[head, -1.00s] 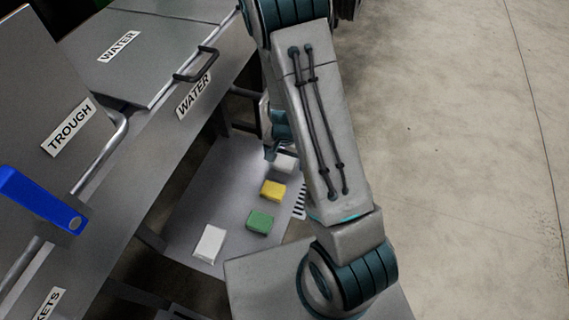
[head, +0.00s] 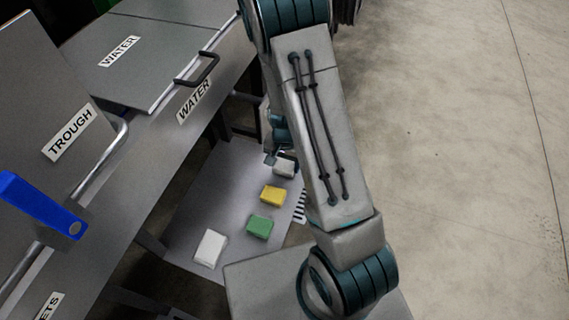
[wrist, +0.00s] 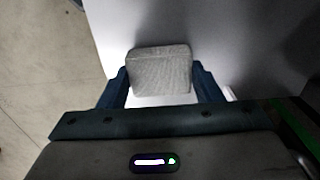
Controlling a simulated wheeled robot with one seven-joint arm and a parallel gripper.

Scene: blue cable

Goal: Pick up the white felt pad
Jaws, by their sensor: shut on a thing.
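The white felt pad (wrist: 160,68) is a pale, woven-looking block between the two dark blue fingers of my gripper (wrist: 160,76) in the wrist view. One finger is on each of its sides, and the gripper is shut on it. In the head view the pad (head: 285,169) shows at the far end of the grey lower shelf, partly behind my arm. My gripper (head: 278,158) is mostly hidden there by the arm. I cannot tell whether the pad touches the shelf.
The grey shelf (head: 190,225) also holds a yellow block (head: 273,194), a green block (head: 259,227) and another white block (head: 210,248) in a row toward the near end. A grey counter with a WATER-labelled lid (head: 165,40) overhangs it on the left.

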